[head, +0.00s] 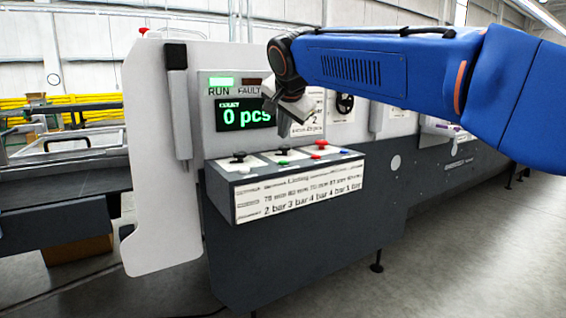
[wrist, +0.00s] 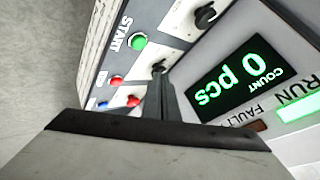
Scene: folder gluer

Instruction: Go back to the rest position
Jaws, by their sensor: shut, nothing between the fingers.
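My gripper (head: 281,122) is shut and empty at the end of my blue arm, in front of the machine's panel and above the control box (head: 220,190). In the wrist view my gripper (wrist: 158,75) points toward the box's top, near a black knob; I cannot tell if it touches anything. On the box top are black knobs (head: 239,157), a green button (head: 283,163) and a red button (head: 321,143). The green button (wrist: 138,41) shows beside the word START in the wrist view, with red buttons (wrist: 134,100) and a small blue one (wrist: 103,103).
The display (head: 243,115) reads 0 pcs, and the green RUN lamp (head: 221,82) is lit. The grey floor (head: 470,260) at right is clear.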

